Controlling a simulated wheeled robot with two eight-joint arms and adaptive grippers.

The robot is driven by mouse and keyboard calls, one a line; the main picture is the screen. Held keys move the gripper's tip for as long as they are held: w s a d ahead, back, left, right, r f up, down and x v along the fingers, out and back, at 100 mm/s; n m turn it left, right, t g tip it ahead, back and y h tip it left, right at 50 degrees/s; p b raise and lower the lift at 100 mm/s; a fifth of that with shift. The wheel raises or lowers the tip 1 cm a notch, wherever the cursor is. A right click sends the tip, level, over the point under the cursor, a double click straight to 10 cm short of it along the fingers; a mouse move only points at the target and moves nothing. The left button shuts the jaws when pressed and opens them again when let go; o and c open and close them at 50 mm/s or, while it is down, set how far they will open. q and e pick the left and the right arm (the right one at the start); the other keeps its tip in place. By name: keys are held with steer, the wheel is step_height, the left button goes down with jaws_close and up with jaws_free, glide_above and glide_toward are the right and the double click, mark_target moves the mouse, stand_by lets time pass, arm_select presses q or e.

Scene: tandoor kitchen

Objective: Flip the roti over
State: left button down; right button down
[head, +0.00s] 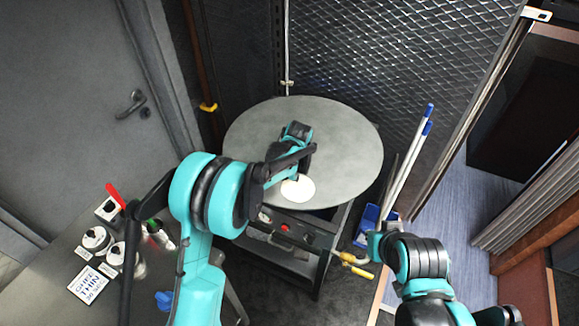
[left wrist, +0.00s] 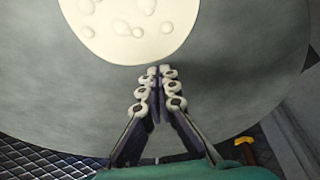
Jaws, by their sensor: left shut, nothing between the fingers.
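The roti (head: 298,189) is a pale round flatbread lying flat on the large round grey griddle (head: 345,140), near its front edge. In the left wrist view the roti (left wrist: 130,28) shows several raised bubbles on its upper face. My left gripper (left wrist: 160,70) is shut and empty, its fingertips right at the roti's edge; I cannot tell whether they touch it. In the head view my left arm hides the fingertips and part of the roti. My right arm is at the lower right of the head view; its gripper fingers cannot be made out.
The griddle stands on a dark metal frame with a red knob (head: 285,228) and a yellow-handled valve (head: 358,268). A table with several jars (head: 97,238) is at the lower left. Blue-tipped poles (head: 409,165) stand right of the griddle. The griddle's right side is bare.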

mark_target(294, 185)
arm_select(q)
steer(key=s, duration=0.2)
steer(key=s+d, duration=0.1)
steer(key=s, duration=0.2)
steer(key=shift+s+d+b, duration=0.3)
steer(key=shift+s+d, duration=0.05)
steer(key=shift+d, duration=0.05)
